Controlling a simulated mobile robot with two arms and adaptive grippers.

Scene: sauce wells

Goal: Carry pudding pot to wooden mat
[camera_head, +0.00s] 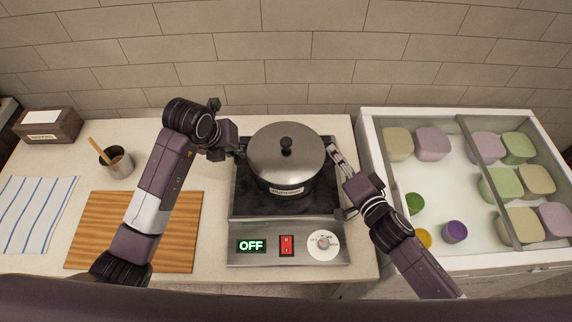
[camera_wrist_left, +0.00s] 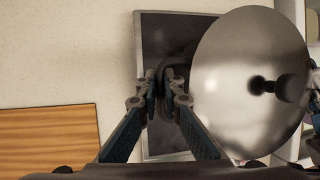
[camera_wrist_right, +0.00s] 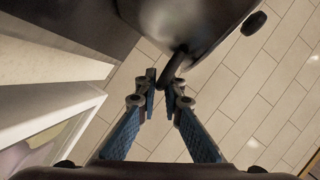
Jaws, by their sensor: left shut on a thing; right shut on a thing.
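The pudding pot (camera_head: 284,184) is a dark metal pot with a steel lid (camera_head: 270,150) and a label on its front. It is over the black plate of the stove (camera_head: 325,202); I cannot tell whether it touches it. My left gripper (camera_head: 240,150) is shut on the pot's left handle, which also shows in the left wrist view (camera_wrist_left: 163,88). My right gripper (camera_head: 335,158) is shut on the right handle, seen in the right wrist view (camera_wrist_right: 172,70). The wooden mat (camera_head: 185,228) lies left of the stove, partly hidden by my left arm.
The stove display (camera_head: 251,246) reads OFF, beside a red switch (camera_head: 287,245) and a dial (camera_head: 323,244). A glass-topped chest (camera_head: 375,150) with several coloured tubs stands right. A striped cloth (camera_head: 36,208), a cup with a wooden spoon (camera_head: 118,164) and a box (camera_head: 48,127) are left.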

